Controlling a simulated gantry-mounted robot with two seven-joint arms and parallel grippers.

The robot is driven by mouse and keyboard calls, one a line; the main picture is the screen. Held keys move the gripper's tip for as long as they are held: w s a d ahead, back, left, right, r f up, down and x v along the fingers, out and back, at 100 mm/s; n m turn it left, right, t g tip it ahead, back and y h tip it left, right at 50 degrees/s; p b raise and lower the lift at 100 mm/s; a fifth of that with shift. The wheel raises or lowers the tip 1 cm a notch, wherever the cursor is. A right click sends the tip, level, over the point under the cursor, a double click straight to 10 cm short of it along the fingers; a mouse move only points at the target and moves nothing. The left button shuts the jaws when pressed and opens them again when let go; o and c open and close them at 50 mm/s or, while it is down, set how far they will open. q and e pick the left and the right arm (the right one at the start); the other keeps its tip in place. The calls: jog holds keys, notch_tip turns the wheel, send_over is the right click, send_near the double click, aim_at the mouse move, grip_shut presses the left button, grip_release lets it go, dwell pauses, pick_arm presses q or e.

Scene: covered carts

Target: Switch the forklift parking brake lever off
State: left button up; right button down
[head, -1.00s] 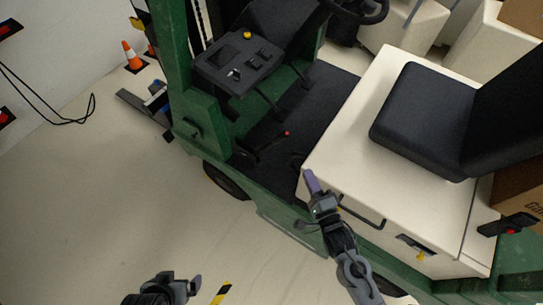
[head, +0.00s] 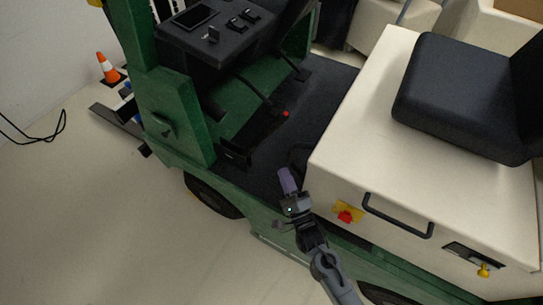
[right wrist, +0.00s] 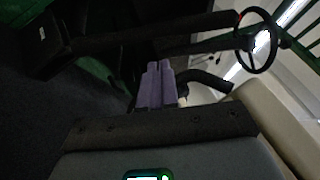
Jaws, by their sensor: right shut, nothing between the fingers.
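The parking brake lever appears to be the thin dark lever with a red tip (head: 286,114) low in the footwell of the green forklift (head: 175,115). My right gripper (head: 286,178), with purple fingers, is shut and empty. In the head view it is beside the front corner of the cream seat box, nearer the camera than the red tip and apart from it. In the right wrist view the shut fingers (right wrist: 154,84) point into the dark cab; I cannot clearly tell the lever there. My left gripper is not in view.
The cream seat box (head: 370,120) with a black handle (head: 397,216) and a red knob on yellow (head: 347,214) stands right of my gripper. The steering wheel (right wrist: 257,40) shows in the right wrist view. An orange cone (head: 108,67) stands at far left.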

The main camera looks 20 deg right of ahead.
pick_arm(q)
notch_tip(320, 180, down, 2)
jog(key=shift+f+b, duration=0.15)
jog(key=shift+b, duration=0.5)
pick_arm(e)
jog(key=shift+w+f, duration=0.35)
jog(key=shift+f, duration=0.2)
jog(key=shift+w, duration=0.1)
pick_arm(q)
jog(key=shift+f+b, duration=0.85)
jog(key=shift+b, duration=0.05)
pick_arm(e)
send_near(259, 141)
jog(key=w+d+r, duration=0.2)
jog(key=w+r, duration=0.2)
jog(key=w, duration=0.1)
jog(key=shift+w+d, duration=0.2)
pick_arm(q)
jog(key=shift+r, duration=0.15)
pick_arm(e)
jog(key=shift+r, duration=0.15)
